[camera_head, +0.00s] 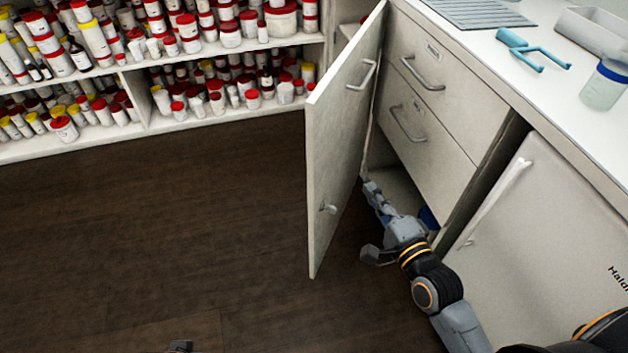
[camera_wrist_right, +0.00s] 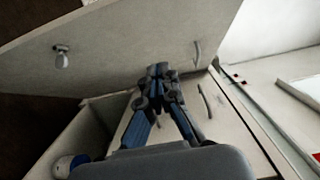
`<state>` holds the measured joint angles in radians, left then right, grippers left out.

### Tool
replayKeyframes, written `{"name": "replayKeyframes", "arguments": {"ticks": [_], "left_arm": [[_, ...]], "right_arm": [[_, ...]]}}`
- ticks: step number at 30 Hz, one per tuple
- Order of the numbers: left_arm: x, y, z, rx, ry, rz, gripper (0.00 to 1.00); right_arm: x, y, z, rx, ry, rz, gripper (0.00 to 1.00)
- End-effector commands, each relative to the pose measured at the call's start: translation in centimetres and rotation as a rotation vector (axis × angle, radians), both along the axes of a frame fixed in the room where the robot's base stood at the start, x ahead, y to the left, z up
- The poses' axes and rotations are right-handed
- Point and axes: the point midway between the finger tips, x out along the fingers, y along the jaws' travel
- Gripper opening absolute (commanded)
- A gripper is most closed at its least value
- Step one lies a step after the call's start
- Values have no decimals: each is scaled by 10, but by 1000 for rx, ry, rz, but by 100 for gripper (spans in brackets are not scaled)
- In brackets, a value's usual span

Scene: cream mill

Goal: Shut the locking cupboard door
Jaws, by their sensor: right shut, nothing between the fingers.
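The cupboard door (camera_head: 335,150) stands wide open, swung out to the left of the drawers. The face I see bears a bar handle (camera_head: 362,75) and a small knob-like lock (camera_head: 328,208). The door also spans the top of the right wrist view (camera_wrist_right: 130,40), with the lock (camera_wrist_right: 62,57) at left. My right gripper (camera_head: 371,189) is shut and empty, low near the door's hinge side, in front of the cupboard opening. Its fingertips (camera_wrist_right: 160,72) point toward the door; contact cannot be told. A small dark piece, possibly my left gripper (camera_head: 181,346), shows at the bottom edge.
Two drawers (camera_head: 440,110) sit above the low opening, which holds something blue (camera_head: 428,217). A white fridge-like unit (camera_head: 550,245) is at right, under the worktop (camera_head: 560,85). Shelves of jars (camera_head: 140,75) stand at the back left. The dark floor (camera_head: 170,220) left of the door is clear.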

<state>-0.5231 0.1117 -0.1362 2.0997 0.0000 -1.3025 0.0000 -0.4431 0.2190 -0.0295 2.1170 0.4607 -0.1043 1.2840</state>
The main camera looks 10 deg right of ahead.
Motion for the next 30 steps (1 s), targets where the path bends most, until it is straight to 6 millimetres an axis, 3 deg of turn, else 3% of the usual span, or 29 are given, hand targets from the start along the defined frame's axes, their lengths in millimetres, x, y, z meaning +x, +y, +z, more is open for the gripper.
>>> {"name": "replayKeyframes", "arguments": {"ticks": [7, 20, 24, 30], "left_arm": [[0, 0, 11, -1, -7, 1, 84], [-6, 2, 53, -2, -31, 4, 84], [-9, 3, 64, -1, -35, 5, 84], [-11, 3, 72, -1, -39, 6, 84]], "right_arm": [[20, 4, 7, 19, -15, 1, 0], [103, 18, 7, 17, -15, 1, 0], [113, 38, 6, 18, -12, 2, 0], [120, 49, 6, 15, -11, 1, 0]]}}
